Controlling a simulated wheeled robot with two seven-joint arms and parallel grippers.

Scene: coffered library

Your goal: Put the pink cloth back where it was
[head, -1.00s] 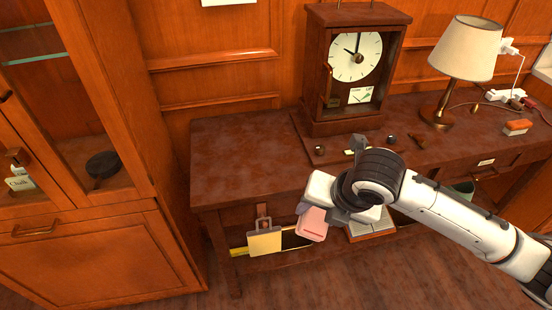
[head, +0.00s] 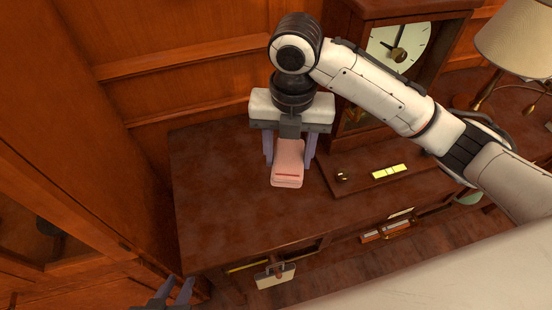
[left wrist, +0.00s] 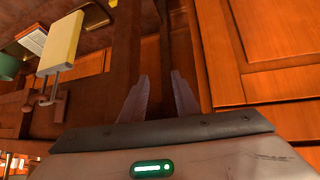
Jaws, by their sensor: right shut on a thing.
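The pink cloth (head: 287,172) is a small folded pad with a red stripe. It hangs between the fingers of my right gripper (head: 289,158), which is shut on it and points down over the left part of the desktop (head: 225,205). I cannot tell whether the cloth touches the wood. My left gripper (head: 178,292) is low at the bottom left of the head view, in front of the desk and well away from the cloth. In the left wrist view its fingers (left wrist: 160,90) are apart with nothing between them.
A clock (head: 400,45) stands on the desk behind my right arm, with a wooden board (head: 360,180) in front. A lamp (head: 515,40) is at the right. A cabinet (head: 60,150) stands left. The left desktop is clear.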

